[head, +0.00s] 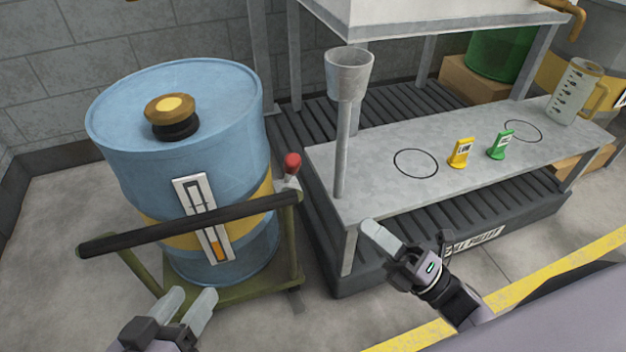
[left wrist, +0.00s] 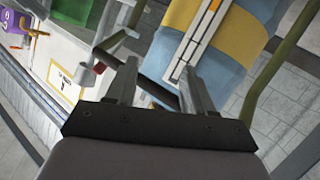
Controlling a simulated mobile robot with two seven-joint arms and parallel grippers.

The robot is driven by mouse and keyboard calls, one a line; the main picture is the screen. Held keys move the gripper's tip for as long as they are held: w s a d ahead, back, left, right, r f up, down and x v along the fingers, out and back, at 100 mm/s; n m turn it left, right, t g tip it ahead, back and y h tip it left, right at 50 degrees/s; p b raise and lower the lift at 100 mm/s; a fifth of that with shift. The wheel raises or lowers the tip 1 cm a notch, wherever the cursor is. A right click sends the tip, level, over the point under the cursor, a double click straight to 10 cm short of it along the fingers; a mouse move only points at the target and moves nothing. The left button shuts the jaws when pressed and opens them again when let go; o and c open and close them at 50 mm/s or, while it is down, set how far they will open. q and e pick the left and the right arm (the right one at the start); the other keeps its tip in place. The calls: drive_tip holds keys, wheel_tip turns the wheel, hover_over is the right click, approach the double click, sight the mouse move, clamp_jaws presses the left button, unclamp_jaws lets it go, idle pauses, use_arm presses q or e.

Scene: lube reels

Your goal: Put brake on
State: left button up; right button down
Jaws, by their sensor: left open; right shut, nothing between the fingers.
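A blue drum (head: 165,130) with a yellow band stands on a green cart (head: 235,285) with a black push bar (head: 190,222). A red-knobbed lever (head: 292,165) stands upright at the cart's right side, behind the bar's right end. I cannot tell whether it is the brake. My left gripper (head: 190,296) is open and empty, below and in front of the bar; in the left wrist view its fingers (left wrist: 160,72) spread with the dark bar (left wrist: 160,92) showing beyond them. A small red thing (left wrist: 100,67) shows there too. My right gripper (head: 372,228) is shut and empty at the bench's front edge.
A grey bench (head: 350,190) stands right of the cart over a black slatted pallet (head: 400,240). Floor left of the cart is clear.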

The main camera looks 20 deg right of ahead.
drive_tip(key=b, duration=0.2)
approach(290, 171)
drive_tip(key=w+a+r, duration=0.2)
drive_tip(key=w, duration=0.3)
use_arm(q)
drive_tip(key=shift+s+a+f+m+t+y, duration=0.2)
drive_tip(key=shift+a+m+t+y, duration=0.1)
drive_tip(key=shift+a, duration=0.25)
use_arm(e)
drive_tip(key=shift+w+a, duration=0.2)
drive_tip(key=shift+a, duration=0.1)
use_arm(q)
drive_tip(key=shift+r+p, duration=0.2)
drive_tip(key=shift+p, duration=0.1)
use_arm(e)
drive_tip(key=shift+r, duration=0.1)
